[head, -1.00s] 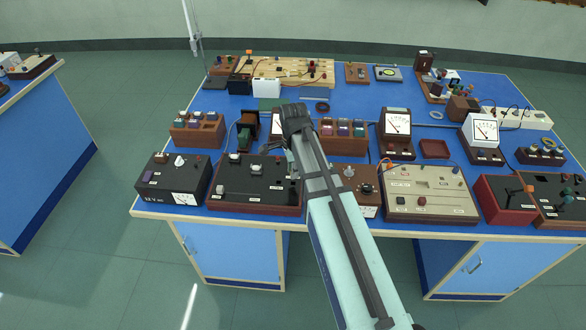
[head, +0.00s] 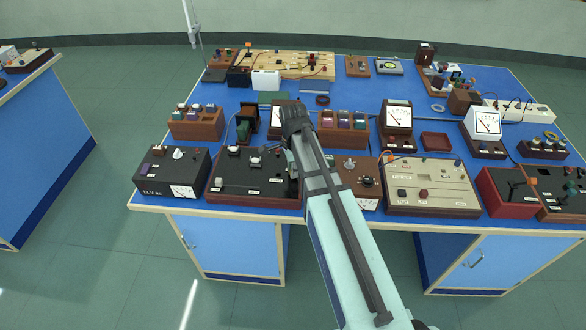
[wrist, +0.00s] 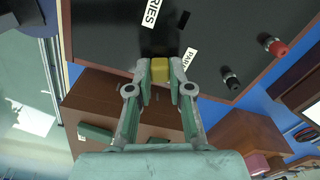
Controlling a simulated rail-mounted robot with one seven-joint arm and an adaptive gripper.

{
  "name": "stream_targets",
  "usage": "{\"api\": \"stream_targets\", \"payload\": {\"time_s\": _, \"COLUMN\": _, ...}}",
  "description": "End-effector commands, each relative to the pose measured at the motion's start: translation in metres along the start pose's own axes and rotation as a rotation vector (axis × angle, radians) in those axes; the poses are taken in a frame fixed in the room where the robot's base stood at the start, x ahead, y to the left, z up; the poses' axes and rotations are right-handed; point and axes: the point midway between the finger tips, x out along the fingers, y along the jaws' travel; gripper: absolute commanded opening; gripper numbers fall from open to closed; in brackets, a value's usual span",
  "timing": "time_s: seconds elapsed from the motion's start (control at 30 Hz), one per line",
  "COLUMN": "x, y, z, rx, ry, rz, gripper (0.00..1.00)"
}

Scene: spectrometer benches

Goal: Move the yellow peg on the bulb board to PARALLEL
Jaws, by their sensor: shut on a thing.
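The bulb board (head: 245,187) is a black panel with a brown edge at the front of the bench, left of my arm; it also fills the top of the wrist view (wrist: 115,35). The yellow peg (wrist: 160,69) sits between the fingertips of my gripper (wrist: 159,78), which is shut on it. The peg is near the board's edge, beside the white label reading "PARA" (wrist: 181,65), partly hidden by a finger. A label ending in "RIES" (wrist: 151,13) is farther up. In the head view my arm hides the peg and fingertips.
A red terminal (wrist: 276,46) and a black terminal (wrist: 231,79) stand on the board to the right of the gripper. A black meter box (head: 170,172) is left of the board. A beige panel (head: 430,183) is right of my arm.

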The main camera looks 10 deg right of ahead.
Motion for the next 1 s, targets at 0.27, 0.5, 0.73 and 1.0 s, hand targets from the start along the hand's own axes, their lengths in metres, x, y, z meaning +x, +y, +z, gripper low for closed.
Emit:
{"api": "stream_targets", "payload": {"time_s": 0.27, "x": 0.0, "y": 0.0, "z": 0.0, "rx": 0.0, "ry": 0.0, "rz": 0.0, "gripper": 0.49}}
{"api": "stream_targets", "payload": {"time_s": 0.5, "x": -0.002, "y": 0.0, "z": 0.0, "rx": 0.0, "ry": 0.0, "rz": -0.001, "gripper": 0.49}}
{"api": "stream_targets", "payload": {"time_s": 0.73, "x": -0.022, "y": -0.001, "z": 0.0, "rx": 0.0, "ry": 0.0, "rz": -0.002, "gripper": 0.49}}
{"api": "stream_targets", "payload": {"time_s": 1.0, "x": -0.071, "y": -0.002, "z": 0.0, "rx": 0.0, "ry": 0.0, "rz": -0.004, "gripper": 0.49}}
